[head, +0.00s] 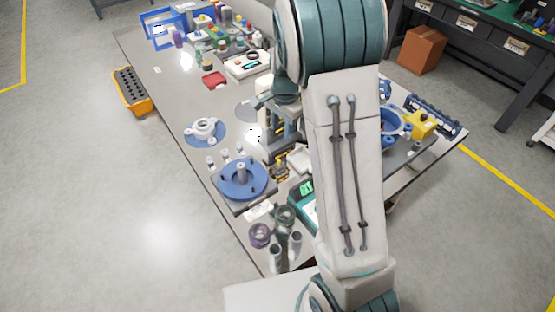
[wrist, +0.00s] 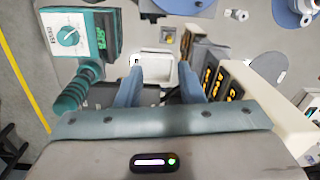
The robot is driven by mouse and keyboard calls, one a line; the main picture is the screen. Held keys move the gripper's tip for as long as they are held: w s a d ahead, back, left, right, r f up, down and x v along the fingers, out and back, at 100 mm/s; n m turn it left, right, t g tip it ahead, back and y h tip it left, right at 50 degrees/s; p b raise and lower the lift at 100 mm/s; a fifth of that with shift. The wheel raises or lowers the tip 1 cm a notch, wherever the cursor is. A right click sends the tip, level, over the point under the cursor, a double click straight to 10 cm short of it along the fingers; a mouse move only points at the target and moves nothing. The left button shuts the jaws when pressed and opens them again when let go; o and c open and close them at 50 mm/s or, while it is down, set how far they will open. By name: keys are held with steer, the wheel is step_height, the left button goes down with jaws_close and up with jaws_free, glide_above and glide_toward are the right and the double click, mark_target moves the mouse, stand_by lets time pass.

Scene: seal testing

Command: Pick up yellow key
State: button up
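My gripper (wrist: 160,76) shows in the wrist view with its two blue-grey fingers apart and nothing visible between the tips. A white tray (wrist: 152,56) lies beyond and between the fingers; it appears empty in the part I see. A small square piece with a yellowish centre (wrist: 168,37) is just past the tray. I cannot tell whether it is the yellow key. No clear key shape shows in either view. In the head view my arm covers much of the bench, and black-and-yellow pieces (head: 281,172) show beside it.
A teal meter (wrist: 77,36) with a dial and a teal-handled tool (wrist: 77,90) stand left of the fingers. Black blocks with yellow lettering (wrist: 209,74) stand close at the right finger. A blue round fixture (head: 241,178) and a yellow block (head: 421,124) are on the bench (head: 180,108).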

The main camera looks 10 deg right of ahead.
steer(key=m, duration=0.2)
glide_toward(279, 161)
steer(key=f, duration=0.1)
steer(key=f+p, duration=0.1)
steer(key=f, duration=0.1)
steer(key=shift+w+a+f, duration=0.1)
steer(key=shift+w+f, duration=0.1)
steer(key=shift+f, duration=0.15)
steer(key=shift+w+a+f+p, duration=0.15)
steer(key=shift+f+p, duration=0.4)
steer(key=shift+f, duration=0.75)
steer(key=shift+s+a+f+p, duration=0.1)
steer(key=shift+f+p, duration=0.45)
steer(key=shift+f, duration=0.75)
jaws_close()
